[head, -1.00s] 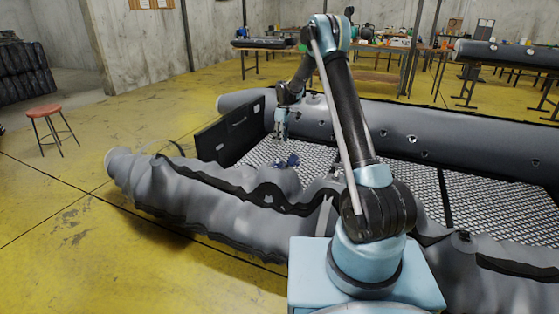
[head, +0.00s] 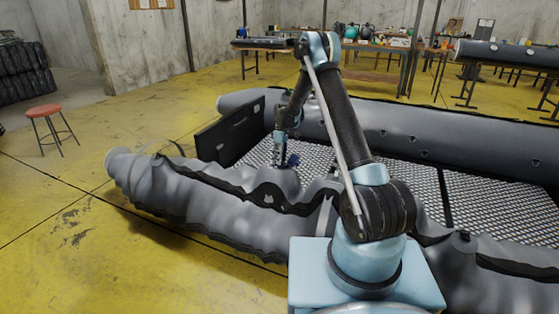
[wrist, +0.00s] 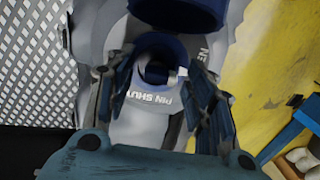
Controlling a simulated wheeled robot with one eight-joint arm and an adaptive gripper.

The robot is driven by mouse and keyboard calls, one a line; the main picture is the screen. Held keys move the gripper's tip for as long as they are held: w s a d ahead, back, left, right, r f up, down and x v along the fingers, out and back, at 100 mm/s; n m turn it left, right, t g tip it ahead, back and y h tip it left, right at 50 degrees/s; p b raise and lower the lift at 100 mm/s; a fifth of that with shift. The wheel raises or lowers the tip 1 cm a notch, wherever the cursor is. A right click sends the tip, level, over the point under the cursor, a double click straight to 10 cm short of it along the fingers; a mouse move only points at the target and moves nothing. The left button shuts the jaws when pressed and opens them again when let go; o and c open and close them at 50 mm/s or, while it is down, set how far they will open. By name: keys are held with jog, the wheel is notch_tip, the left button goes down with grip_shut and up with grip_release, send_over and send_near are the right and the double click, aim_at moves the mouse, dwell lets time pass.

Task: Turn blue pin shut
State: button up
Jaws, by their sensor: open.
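The blue pin (wrist: 155,74) shows in the wrist view as a round part in a blue ring, with "PIN SHUT" lettering on the light surface below it. A larger dark blue cap (wrist: 178,14) is beside it at the top of that view. My gripper (wrist: 160,90) is open, with one finger on each side of the pin; I cannot tell whether they touch it. In the head view my gripper (head: 281,160) is low over the near tube of the boat, in front of a small blue part (head: 293,160). The pin itself is too small to make out there.
The near grey tube (head: 190,200) of the boat is wrinkled and sagging. The far tube (head: 400,135) looks fuller. A meshed floor (head: 385,180) lies between them. A black board (head: 225,132) closes the left end. A red stool (head: 44,111) stands far left on open yellow floor.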

jog(key=c, duration=1.1)
jog(key=shift+o, duration=0.2)
jog(key=shift+m, duration=0.3)
jog(key=m, duration=0.4)
jog(key=shift+w, duration=0.1)
jog(key=m, duration=0.4)
jog(key=shift+a+m, duration=0.15)
jog(key=shift+m, duration=0.25)
jog(key=m, duration=0.4)
jog(key=shift+w, duration=0.15)
jog(key=shift+m, duration=2.3)
jog(key=shift+w, duration=0.1)
